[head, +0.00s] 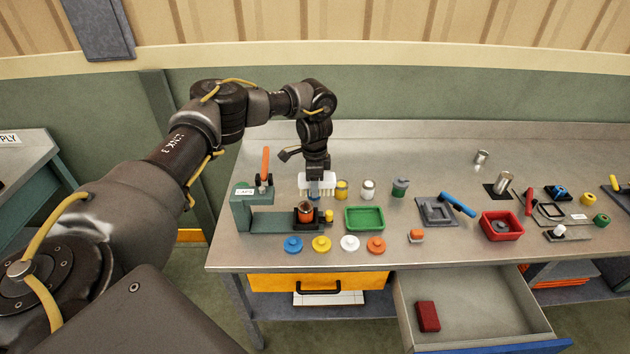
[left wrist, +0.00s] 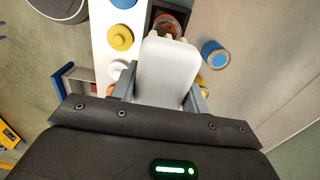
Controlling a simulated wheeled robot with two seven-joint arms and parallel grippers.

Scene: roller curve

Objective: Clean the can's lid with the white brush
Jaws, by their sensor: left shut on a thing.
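My left gripper (head: 317,172) is shut on the white brush (head: 318,184), above the bench behind the grey-green clamp fixture. The brush's pale bristles point down in the head view. In the left wrist view the white brush (left wrist: 168,72) sits between the two fingers of my left gripper (left wrist: 158,92). A can with an orange-brown top (head: 305,210) stands in the fixture's dark holder, in front of the brush. It also shows partly behind the brush in the left wrist view (left wrist: 167,19). I cannot tell whether bristles touch anything. My right gripper is out of view.
The fixture (head: 255,221) has an upright orange lever (head: 265,163). Blue, yellow, white and orange knobbed discs (head: 349,243) lie along the front. Small cans (head: 367,190) stand behind a green tray (head: 365,219). An open drawer (head: 470,305) juts out at front right.

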